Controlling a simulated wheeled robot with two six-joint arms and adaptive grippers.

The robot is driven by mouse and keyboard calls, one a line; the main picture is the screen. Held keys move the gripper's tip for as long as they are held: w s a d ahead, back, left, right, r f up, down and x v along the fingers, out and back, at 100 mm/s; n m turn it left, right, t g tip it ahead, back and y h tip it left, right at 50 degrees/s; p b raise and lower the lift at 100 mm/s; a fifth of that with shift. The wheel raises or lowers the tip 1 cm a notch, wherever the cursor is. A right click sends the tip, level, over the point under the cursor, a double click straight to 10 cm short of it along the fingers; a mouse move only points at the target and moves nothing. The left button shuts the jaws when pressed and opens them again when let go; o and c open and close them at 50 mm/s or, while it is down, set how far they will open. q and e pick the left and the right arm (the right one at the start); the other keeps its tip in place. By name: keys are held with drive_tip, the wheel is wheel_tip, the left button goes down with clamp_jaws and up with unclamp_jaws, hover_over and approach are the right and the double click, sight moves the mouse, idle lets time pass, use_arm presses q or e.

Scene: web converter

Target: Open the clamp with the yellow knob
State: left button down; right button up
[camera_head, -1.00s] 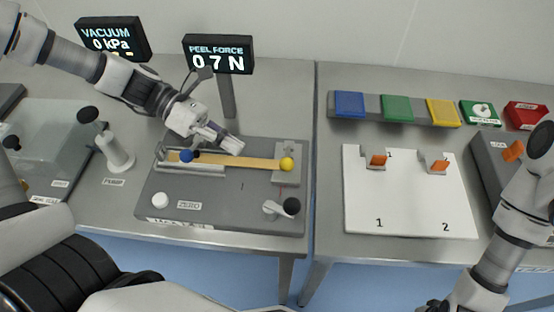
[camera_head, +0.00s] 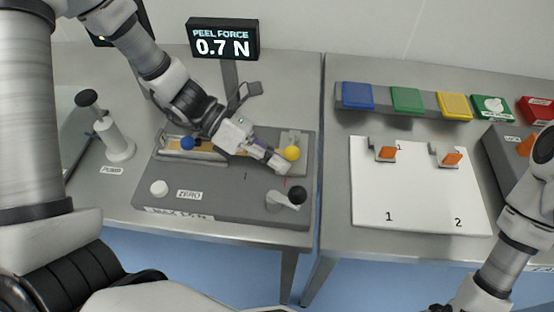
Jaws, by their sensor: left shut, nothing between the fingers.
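The yellow knob (camera_head: 292,153) sits on a grey clamp block (camera_head: 294,138) at the right end of the peel tester (camera_head: 230,205). The blue knob (camera_head: 187,143) is at the left end of the tan strip (camera_head: 208,151). My left gripper (camera_head: 284,168) is shut and empty, its tip just below and left of the yellow knob. I cannot tell whether it touches the knob. The gripper and wrist hide the right part of the strip. My right gripper is out of view; only part of my right arm shows at the right edge.
The peel force display (camera_head: 223,39) reads 0.7 N behind the tester. A black-knobbed lever (camera_head: 290,197) and a white ZERO button (camera_head: 159,188) are on the tester's front. A pump handle (camera_head: 113,135) stands left. A white board (camera_head: 415,200) with two orange-tabbed clips lies right.

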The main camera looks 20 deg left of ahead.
use_arm(q)
drive_tip(key=shift+r, duration=0.1)
drive_tip(key=shift+w+r+n+p, duration=0.1)
drive_tip(key=shift+r+n+p, duration=0.4)
drive_tip(key=shift+p, duration=0.9)
drive_tip(key=r+n+g+p, duration=0.1)
drive_tip(key=p, duration=0.1)
drive_tip(key=w+r+g+h+p, duration=0.1)
drive_tip(key=p, duration=0.2)
drive_tip(key=shift+a+r+n+p, duration=0.2)
drive_tip(key=shift+r+n+p, duration=0.1)
drive_tip(key=shift+n+p, duration=0.1)
drive_tip(key=shift+w+a+r+n+g+h+p, duration=0.15)
drive_tip(key=shift+w+r+n+g+h+p, duration=0.25)
drive_tip(key=shift+n+h+p, duration=0.25)
drive_tip(key=shift+w+a+r+n+g+h+p, duration=0.15)
drive_tip(key=shift+w+r+n+g+h+p, duration=0.2)
drive_tip(key=shift+w+n+p, duration=0.25)
drive_tip(key=shift+w+r+n, duration=0.1)
drive_tip(key=shift+w+n, duration=0.15)
drive_tip(key=shift+n, duration=0.1)
drive_tip(key=shift+w+a+r, duration=0.15)
drive_tip(key=shift+w, duration=0.25)
